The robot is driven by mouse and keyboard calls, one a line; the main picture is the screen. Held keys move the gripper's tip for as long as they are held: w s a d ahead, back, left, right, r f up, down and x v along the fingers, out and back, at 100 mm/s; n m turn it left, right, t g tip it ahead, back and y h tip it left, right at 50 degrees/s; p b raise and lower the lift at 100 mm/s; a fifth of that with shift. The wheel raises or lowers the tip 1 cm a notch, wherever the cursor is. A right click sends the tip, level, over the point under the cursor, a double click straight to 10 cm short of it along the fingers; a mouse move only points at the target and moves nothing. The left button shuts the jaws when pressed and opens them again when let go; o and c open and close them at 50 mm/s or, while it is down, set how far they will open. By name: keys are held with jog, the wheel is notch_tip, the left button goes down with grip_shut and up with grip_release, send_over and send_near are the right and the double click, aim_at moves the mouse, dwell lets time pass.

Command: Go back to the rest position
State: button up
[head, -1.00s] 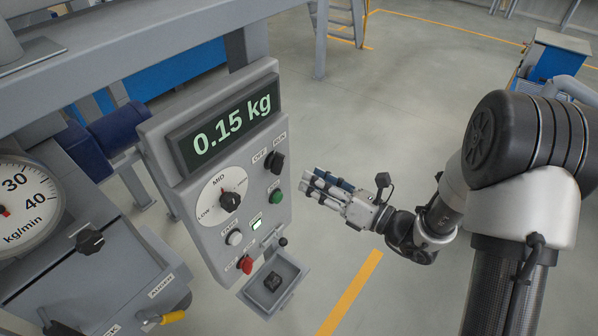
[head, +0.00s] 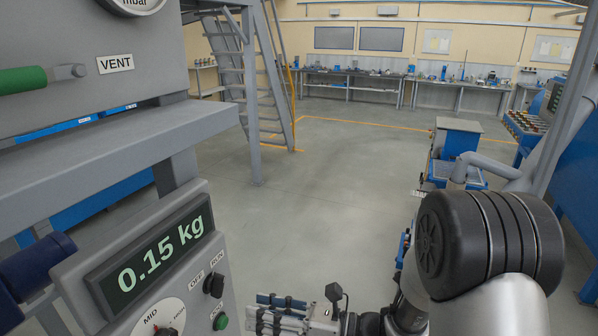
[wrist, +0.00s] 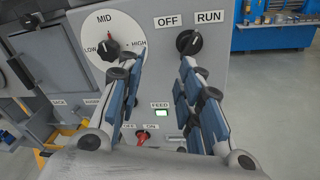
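My gripper (head: 258,313) shows at the bottom of the head view, to the right of a grey control panel (head: 60,270). In the wrist view my gripper (wrist: 162,64) is open, its two blue-padded fingers spread apart with nothing between them. The panel (wrist: 215,80) lies in front of the fingers. Its MID dial knob (wrist: 112,50) is by the left fingertip and its OFF/RUN switch (wrist: 188,42) by the right one. I cannot tell whether the fingertips touch the panel. The FEED light (wrist: 160,112) is lit green.
The panel display (head: 161,254) reads 0.15 kg. A grey shelf beam (head: 100,140) and a green handle (head: 22,80) stand at the left. Grey stairs (head: 250,90) and workbenches (head: 380,78) are farther back. A blue cart (head: 455,140) stands at the right. The middle floor is open.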

jog(key=s+d+f+n+g+h+b, duration=0.1)
jog(key=s+d+n+g+h+b, duration=0.15)
jog(key=s+n, duration=0.5)
jog(key=s+d+f+n+g+h+b, duration=0.1)
jog(key=s+n+g+h+b, duration=0.25)
jog(key=s+n, duration=0.45)
jog(key=s+d+f+n+t+h+b, duration=0.1)
jog(key=s+d+n+t+h+b, duration=0.1)
jog(key=d+n+h, duration=0.3)
jog(key=s+d+f+n+t+h+b, duration=0.1)
jog(key=s+d+n+t+h+b, duration=0.1)
jog(key=d, duration=1)
jog(key=n+t+h+b, duration=0.1)
jog(key=n+t+h, duration=0.1)
jog(key=h, duration=0.1)
jog(key=shift+d+f+n+h, duration=0.2)
jog(key=shift+d+n+h, duration=0.15)
jog(key=shift+h, duration=0.05)
jog(key=shift+s, duration=0.1)
